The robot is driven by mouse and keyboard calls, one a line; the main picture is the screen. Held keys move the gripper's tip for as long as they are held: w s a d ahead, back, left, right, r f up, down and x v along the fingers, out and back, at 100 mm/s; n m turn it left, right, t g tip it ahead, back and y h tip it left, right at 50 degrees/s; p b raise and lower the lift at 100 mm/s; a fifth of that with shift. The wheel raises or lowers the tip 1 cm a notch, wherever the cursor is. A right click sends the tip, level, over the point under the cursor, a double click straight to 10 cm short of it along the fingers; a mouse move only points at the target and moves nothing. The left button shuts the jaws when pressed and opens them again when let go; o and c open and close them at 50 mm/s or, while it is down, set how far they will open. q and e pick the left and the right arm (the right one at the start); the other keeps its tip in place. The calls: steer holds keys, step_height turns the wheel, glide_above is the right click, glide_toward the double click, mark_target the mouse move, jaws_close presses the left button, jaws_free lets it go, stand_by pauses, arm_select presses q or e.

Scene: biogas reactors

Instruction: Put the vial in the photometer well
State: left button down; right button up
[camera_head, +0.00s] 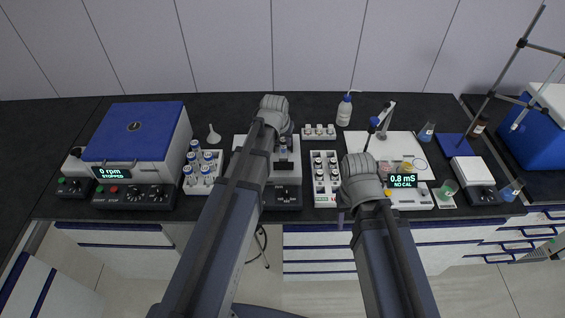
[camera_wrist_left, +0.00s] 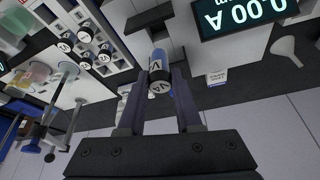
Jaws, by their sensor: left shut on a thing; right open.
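The vial (camera_wrist_left: 158,67), blue with a dark lettered cap, is between the fingertips of my left gripper (camera_wrist_left: 160,82) in the left wrist view. That gripper is shut on it. In the head view my left arm reaches over the photometer (camera_head: 284,195), and its wrist and forearm cover part of it. The photometer's lit display (camera_wrist_left: 241,14) shows in the left wrist view, reading 0.00 A upside down. I cannot tell whether the vial's lower end is inside the well. My right gripper (camera_head: 341,217) is open near the bench's front edge, right of the white vial rack (camera_head: 326,200).
A centrifuge (camera_head: 136,145) and a rack of blue-capped bottles (camera_head: 203,170) stand to the left. A funnel (camera_head: 213,134) is behind them. A conductivity meter (camera_head: 412,195) with beakers is on the right. A wash bottle (camera_head: 344,110) stands at the back.

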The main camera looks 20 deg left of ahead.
mark_target(282, 147)
arm_select(q)
step_height(282, 147, down, 4)
steer(key=b, duration=0.3)
steer(key=shift+f, duration=0.2)
steer(key=shift+f, duration=0.1)
step_height(282, 147, down, 4)
steer(key=b, duration=0.4)
steer(key=shift+r, duration=0.25)
steer(key=shift+f, duration=0.2)
steer(key=c, duration=0.6)
jaws_free()
steer(key=shift+r, duration=0.15)
